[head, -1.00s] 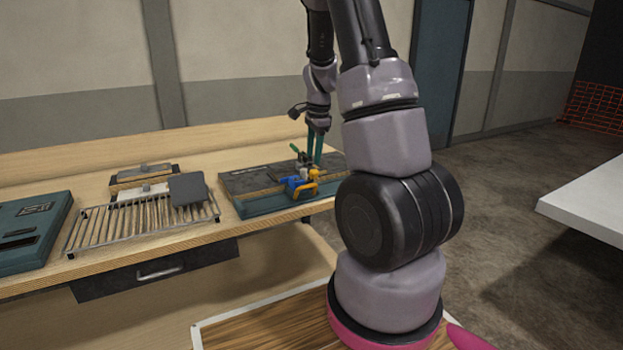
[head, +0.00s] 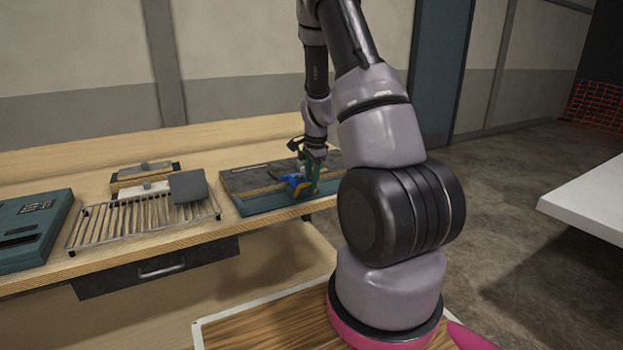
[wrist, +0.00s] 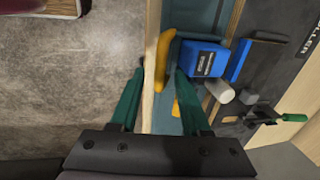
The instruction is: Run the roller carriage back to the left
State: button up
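The roller carriage (head: 292,182) is a blue block on the dark and teal fixture on the bench. In the wrist view the blue carriage block (wrist: 205,60) has a curved yellow handle (wrist: 163,62) beside it, to its left. My gripper (wrist: 160,75) is open, its green fingers pointing at the handle. The handle's near end lies between the fingertips in the picture; I cannot tell whether they touch it.
In the wrist view a white cylinder (wrist: 220,91) and a green-tipped lever (wrist: 294,118) sit right of the carriage. In the head view a slatted rack (head: 130,225) and a teal box (head: 30,230) stand on the bench to the left. The bench edge runs close by the gripper.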

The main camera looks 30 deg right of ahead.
grip_shut()
dwell(1.3)
